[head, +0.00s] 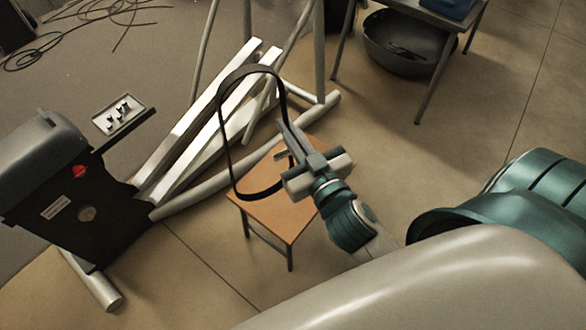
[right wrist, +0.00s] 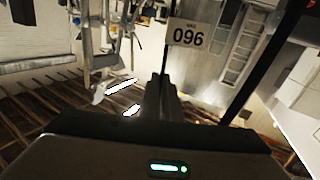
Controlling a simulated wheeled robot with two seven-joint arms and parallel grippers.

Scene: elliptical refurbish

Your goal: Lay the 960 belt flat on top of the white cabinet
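The belt (head: 222,130) is a thin black loop hanging upright in the head view, above a small wooden-topped stool. My right gripper (head: 289,137) is at the loop's right side and appears shut on the band. In the right wrist view its fingers (right wrist: 162,92) are close together, with dark strips of the belt (right wrist: 262,62) running upward. I cannot pick out the white cabinet with certainty; pale box shapes (right wrist: 302,85) show at the right of the wrist view. My left gripper is out of view.
The wooden stool (head: 293,222) stands below the belt. A metal frame with pale rails (head: 190,130) and a black machine (head: 85,205) are to the left. A table with a dark basin (head: 398,45) underneath is at the back.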

